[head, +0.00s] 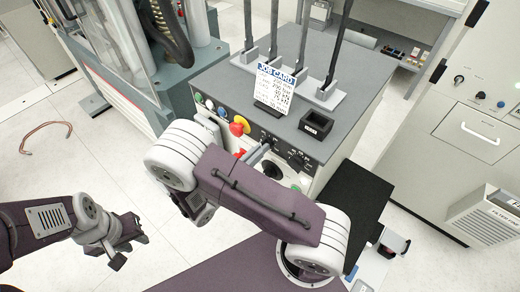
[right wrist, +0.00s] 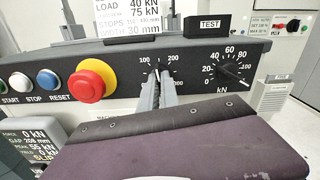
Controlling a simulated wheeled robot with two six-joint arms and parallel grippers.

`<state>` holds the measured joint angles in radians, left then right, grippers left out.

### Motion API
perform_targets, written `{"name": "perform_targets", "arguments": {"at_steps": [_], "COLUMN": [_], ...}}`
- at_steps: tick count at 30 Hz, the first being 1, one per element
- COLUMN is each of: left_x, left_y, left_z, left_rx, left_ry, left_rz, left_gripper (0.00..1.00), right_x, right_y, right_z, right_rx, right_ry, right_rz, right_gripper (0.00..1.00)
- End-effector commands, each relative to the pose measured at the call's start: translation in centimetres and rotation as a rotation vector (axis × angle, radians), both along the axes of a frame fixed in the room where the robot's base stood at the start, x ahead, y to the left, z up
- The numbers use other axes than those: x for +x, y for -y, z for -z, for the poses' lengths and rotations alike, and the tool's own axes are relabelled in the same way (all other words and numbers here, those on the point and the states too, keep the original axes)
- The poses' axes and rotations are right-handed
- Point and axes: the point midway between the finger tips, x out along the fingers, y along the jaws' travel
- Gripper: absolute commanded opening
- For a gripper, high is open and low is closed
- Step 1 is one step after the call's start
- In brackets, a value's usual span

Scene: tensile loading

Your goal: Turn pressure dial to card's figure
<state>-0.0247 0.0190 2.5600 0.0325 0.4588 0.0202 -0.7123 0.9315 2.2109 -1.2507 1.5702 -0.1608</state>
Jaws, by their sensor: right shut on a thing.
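The job card (head: 275,85) stands on the grey cabinet (head: 345,75). Its small print is unclear in the head view; the right wrist view shows only its lower lines (right wrist: 128,17), with load, stops and width. My right gripper (head: 262,149) reaches the cabinet's front panel. In the right wrist view its fingers (right wrist: 160,78) are shut on the knob of the dial (right wrist: 176,73) marked 100 and 200. The fingers hide most of the knob, so its setting cannot be read. A kN dial (right wrist: 229,70) is to its right. My left gripper (head: 124,245) is open and empty above the floor.
A red-and-yellow emergency stop (right wrist: 92,80) is left of the held dial, beside several coloured buttons. A black TEST block (head: 315,125) and upright levers (head: 303,45) are on the cabinet top. A small screen (right wrist: 30,148) shows at lower left.

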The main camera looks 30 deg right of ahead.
Motion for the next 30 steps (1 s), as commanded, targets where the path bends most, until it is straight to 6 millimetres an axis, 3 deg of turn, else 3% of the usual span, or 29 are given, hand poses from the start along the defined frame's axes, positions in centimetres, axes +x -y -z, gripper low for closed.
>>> {"name": "perform_targets", "arguments": {"at_steps": [18,30], "left_x": [0.0,0.0], "left_y": [0.0,0.0], "left_z": [2.0,3.0], "left_rx": [0.0,0.0], "left_ry": [0.0,0.0], "left_rz": [0.0,0.0], "left_gripper": [0.31,0.31], "right_x": [0.0,-0.1], "right_y": [0.0,0.0], "right_z": [0.2,0.1], "right_rx": [0.216,0.305], "right_ry": [0.524,0.736], "right_rz": [0.0,0.001], "right_gripper": [0.0,0.0]}}
